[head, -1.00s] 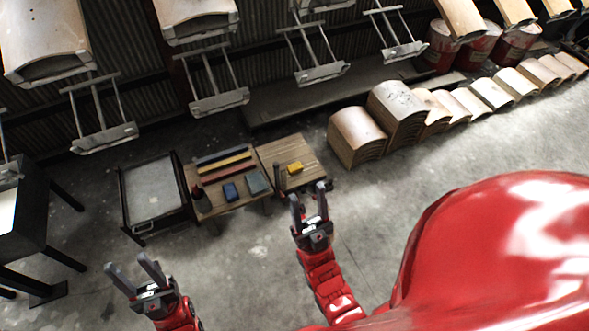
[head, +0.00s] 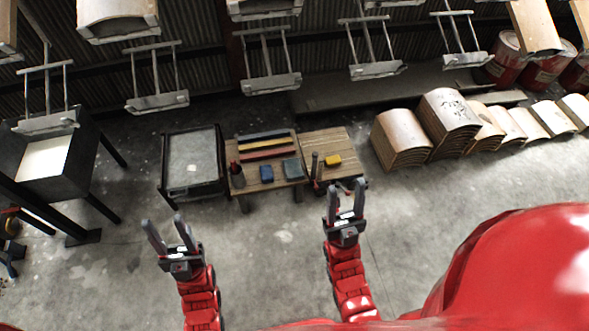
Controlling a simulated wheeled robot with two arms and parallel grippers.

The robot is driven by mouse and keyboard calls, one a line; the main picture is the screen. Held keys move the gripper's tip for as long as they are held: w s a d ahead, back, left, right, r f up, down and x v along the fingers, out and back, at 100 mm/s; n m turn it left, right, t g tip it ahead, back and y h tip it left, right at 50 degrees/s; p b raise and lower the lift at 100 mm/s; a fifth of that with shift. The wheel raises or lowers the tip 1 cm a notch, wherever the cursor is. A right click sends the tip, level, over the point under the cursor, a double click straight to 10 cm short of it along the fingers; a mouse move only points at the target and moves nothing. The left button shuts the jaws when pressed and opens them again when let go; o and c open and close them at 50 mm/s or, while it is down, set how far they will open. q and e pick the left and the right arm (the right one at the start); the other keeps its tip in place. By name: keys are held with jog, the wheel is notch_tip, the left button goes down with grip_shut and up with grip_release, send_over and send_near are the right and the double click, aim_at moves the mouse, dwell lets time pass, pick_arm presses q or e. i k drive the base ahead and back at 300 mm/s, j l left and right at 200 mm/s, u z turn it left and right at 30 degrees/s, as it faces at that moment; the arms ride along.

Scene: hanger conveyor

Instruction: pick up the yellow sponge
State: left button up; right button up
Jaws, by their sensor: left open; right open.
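The yellow sponge (head: 333,160) lies on the small wooden table (head: 345,142) at the centre right of the head view. My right gripper (head: 346,197) is open and empty. In the picture its fingertips are just below that table's front edge, below and slightly right of the sponge, not touching it. My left gripper (head: 168,233) is open and empty over the floor at the lower left, well away from the tables.
A dark upright object (head: 315,166) stands left of the sponge. The neighbouring table (head: 240,182) holds coloured bars, a blue block (head: 266,173) and a grey-green block (head: 292,169). A black-framed cart (head: 163,170) stands left. Stacked curved panels (head: 400,140) stand right. Open concrete floor lies in front.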

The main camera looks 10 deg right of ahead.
aim_at(334, 161)
jog(key=i+l, duration=0.25)
jog(key=l, duration=0.15)
jog(key=i+l, duration=0.25)
jog(key=l, duration=0.2)
jog(key=i+l, duration=0.25)
jog(key=l, duration=0.15)
jog(key=i+l, duration=0.3)
jog(key=l, duration=0.15)
jog(key=i+l, duration=0.25)
jog(key=l, duration=0.15)
